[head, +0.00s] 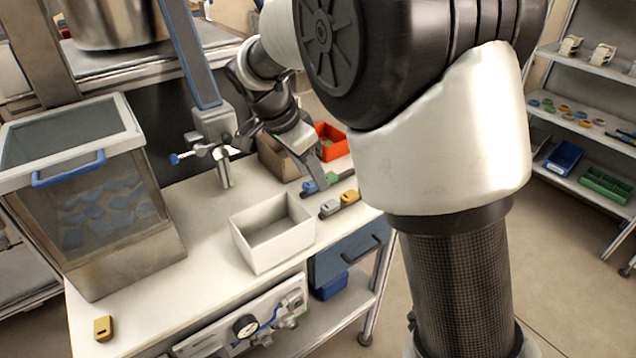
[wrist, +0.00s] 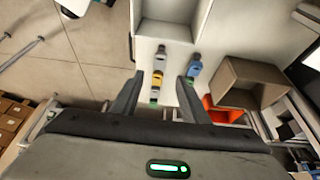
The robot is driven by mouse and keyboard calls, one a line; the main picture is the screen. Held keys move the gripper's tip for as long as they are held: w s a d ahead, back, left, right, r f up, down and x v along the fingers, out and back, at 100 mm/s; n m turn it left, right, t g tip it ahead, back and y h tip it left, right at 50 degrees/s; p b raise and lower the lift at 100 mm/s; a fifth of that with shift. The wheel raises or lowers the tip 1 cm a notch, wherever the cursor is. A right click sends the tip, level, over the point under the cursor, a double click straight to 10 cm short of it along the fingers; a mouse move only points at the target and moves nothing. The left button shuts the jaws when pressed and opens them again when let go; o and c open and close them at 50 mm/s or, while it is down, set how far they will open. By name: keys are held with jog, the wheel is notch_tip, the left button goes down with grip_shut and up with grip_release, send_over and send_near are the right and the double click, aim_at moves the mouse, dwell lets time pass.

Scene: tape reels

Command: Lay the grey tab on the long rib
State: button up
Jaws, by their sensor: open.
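The grey tab (head: 329,208) is at the left end of the nearer dark rib (head: 341,203), beside a yellow tab (head: 350,197). In the wrist view the grey tab (wrist: 160,61) lies beyond my fingertips, in line with the yellow tab (wrist: 157,78). A second dark rib (head: 346,174) lies behind, with a blue tab (head: 309,187) and a green tab (head: 332,178). I cannot tell which rib is the long one. My gripper (wrist: 158,88) is open and empty above the ribs. The fingers appear either side of the yellow tab's row in the wrist view.
An open white box (head: 272,238) stands left of the ribs. A brown box (head: 282,160) and a red bin (head: 331,142) stand behind them. A loose ochre tab (head: 103,328) lies at the front left. A lidded clear bin (head: 95,213) stands at the left. Bare bench lies between.

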jog(key=s+d+r+n+y, duration=0.3)
jog(key=s+d+r+n, duration=0.2)
jog(key=s+d+r, duration=0.65)
jog(key=s+d+f+n+t, duration=0.1)
jog(key=s+f+n+t, duration=0.2)
jog(key=s, duration=1)
jog(key=n, duration=0.3)
jog(key=shift+d+y, duration=0.25)
jog(key=shift+y, duration=0.15)
jog(key=shift+f, duration=0.1)
